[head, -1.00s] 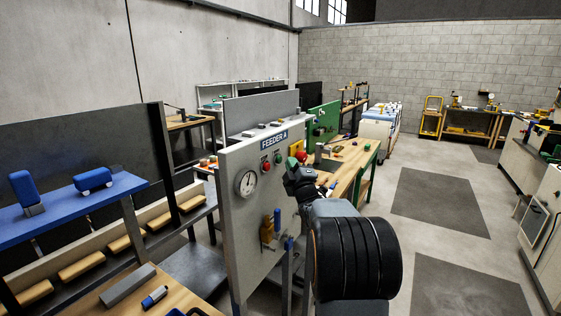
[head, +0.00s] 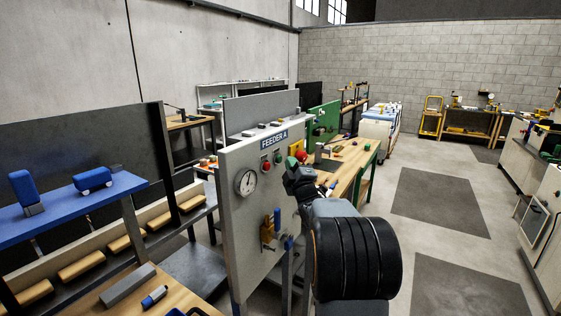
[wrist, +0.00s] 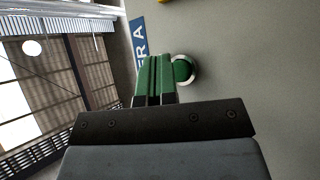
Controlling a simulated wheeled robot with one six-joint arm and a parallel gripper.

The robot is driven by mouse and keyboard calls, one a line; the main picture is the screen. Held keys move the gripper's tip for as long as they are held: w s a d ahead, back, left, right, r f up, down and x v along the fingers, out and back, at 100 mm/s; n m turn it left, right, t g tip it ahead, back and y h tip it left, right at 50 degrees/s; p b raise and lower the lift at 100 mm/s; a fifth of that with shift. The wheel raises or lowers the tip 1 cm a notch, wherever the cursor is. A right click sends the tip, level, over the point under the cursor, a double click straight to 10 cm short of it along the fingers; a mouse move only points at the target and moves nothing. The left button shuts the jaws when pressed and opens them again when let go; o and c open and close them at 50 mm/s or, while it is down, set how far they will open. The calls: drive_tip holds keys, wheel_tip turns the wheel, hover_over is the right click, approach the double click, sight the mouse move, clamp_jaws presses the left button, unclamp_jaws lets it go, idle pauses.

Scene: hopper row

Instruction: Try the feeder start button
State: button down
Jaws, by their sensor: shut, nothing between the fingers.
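The grey FEEDER A panel (head: 240,230) stands upright left of my arm in the head view. It carries a red button (head: 266,167) and a green button (head: 278,157) under its name plate (head: 273,141). My gripper (head: 291,163) is just right of the green button there. In the wrist view, my gripper's green fingers (wrist: 154,62) are shut together and empty. The green button (wrist: 183,70) with its pale ring lies immediately right of the fingertips, its left edge close to or behind them. I cannot tell whether they touch it. The name plate (wrist: 139,38) shows partly.
A round gauge (head: 246,182) and a brass valve with blue handle (head: 269,228) are on the same panel. A yellow box with a red knob (head: 301,156) is just beyond my gripper. A wooden bench (head: 350,155) stands behind.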

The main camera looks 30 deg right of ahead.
drive_tip(key=shift+w+a+b, duration=0.4)
drive_tip(key=shift+w+b, duration=0.3)
drive_tip(key=shift+b, duration=0.25)
idle(0.6)
drive_tip(key=shift+s, duration=0.1)
idle(0.4)
drive_tip(key=shift+s+d+b, duration=0.4)
drive_tip(key=shift+s+b, duration=0.25)
drive_tip(key=shift+b, duration=0.05)
drive_tip(key=shift+s+d+b, duration=0.4)
drive_tip(key=shift+s, duration=0.35)
drive_tip(key=shift+s+d+b, duration=0.4)
drive_tip(key=shift+s+b, duration=0.05)
drive_tip(key=shift+s, duration=0.25)
drive_tip(key=shift+s+d+b, duration=0.4)
drive_tip(key=shift+s, duration=0.35)
